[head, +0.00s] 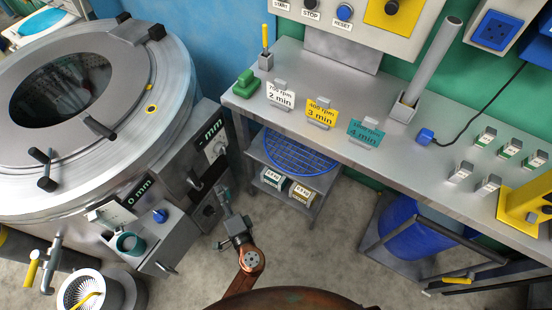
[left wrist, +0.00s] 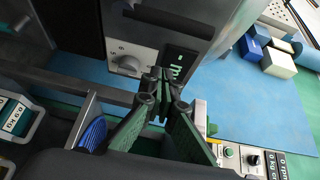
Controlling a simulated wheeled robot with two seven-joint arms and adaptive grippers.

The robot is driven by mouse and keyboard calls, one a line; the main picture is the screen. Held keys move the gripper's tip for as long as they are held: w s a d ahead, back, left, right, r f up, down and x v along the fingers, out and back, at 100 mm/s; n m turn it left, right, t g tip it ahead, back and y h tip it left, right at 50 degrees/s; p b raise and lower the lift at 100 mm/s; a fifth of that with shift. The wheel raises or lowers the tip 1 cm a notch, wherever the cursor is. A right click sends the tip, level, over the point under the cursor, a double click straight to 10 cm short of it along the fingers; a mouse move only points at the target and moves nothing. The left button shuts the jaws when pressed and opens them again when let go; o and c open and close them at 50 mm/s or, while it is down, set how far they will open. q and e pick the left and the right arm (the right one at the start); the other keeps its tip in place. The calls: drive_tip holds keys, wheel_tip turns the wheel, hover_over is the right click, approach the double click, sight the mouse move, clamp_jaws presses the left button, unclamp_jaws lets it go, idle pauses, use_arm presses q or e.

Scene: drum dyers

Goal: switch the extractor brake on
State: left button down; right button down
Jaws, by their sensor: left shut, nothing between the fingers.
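The round steel drum machine (head: 120,165), likely the extractor, fills the left of the head view. Its front has a grey panel with a pale rotary knob (head: 214,150) beside a small dark display marked "mm". The knob also shows in the left wrist view (left wrist: 127,64), with the display (left wrist: 180,62) to its right. A blue knob (head: 160,215) sits on a lower box. I cannot tell which control is the brake. My left gripper (head: 223,192) is shut and empty, in front of the panel and below the knob; it shows in the left wrist view too (left wrist: 166,74).
A grey bench (head: 390,150) with sign cards and several small switch blocks stands right of the machine. A blue barrel (head: 415,235) stands under the bench. A white basket (head: 90,290) is at lower left. Grey floor lies between.

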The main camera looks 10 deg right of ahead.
sight(190, 176)
use_arm(q)
drive_tip(key=shift+s+d+r, duration=0.1)
drive_tip(key=shift+r, duration=0.55)
use_arm(e)
drive_tip(key=shift+d+r, duration=0.1)
drive_tip(key=shift+d, duration=0.05)
